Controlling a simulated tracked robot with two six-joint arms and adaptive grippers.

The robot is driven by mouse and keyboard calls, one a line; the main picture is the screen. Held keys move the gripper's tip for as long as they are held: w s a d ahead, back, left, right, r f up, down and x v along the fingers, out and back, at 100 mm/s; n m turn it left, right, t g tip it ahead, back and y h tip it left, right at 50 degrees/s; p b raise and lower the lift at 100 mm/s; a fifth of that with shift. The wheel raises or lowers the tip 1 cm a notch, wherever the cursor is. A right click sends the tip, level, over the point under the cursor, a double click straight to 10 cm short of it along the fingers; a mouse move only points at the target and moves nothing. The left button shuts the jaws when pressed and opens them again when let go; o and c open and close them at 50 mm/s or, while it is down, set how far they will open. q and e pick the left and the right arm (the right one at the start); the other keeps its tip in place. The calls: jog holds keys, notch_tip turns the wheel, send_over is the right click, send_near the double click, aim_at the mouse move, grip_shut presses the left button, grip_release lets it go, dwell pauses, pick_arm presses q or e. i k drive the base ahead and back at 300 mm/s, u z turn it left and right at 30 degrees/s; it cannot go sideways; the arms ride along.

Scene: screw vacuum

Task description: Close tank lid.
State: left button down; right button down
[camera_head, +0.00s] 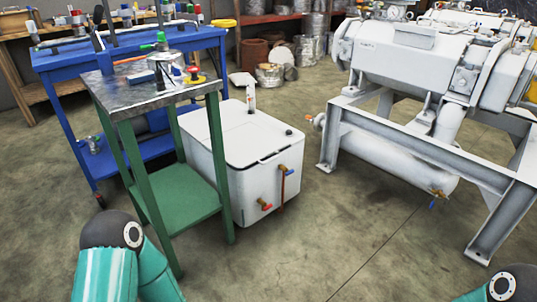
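The white tank (258,193) is a box on the floor in the middle of the view, right of the green table. Its lid (240,133) looks flat on top, with a dark line along the front edge; I cannot tell whether it is fully closed. A small dark knob is at the right of the top. The green table hides part of the tank's left side. Only teal links of my arms show at the bottom left and bottom right corners; neither gripper is in view.
The green-legged metal-topped table (125,97) stands close left of the tank, with tools on it. A blue workbench (70,60) is behind it. A large white vacuum machine (405,68) on a grey frame stands right. Floor in front is clear.

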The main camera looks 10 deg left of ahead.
aim_at(245, 145)
jog(key=z, duration=0.05)
jog(key=i, duration=0.85)
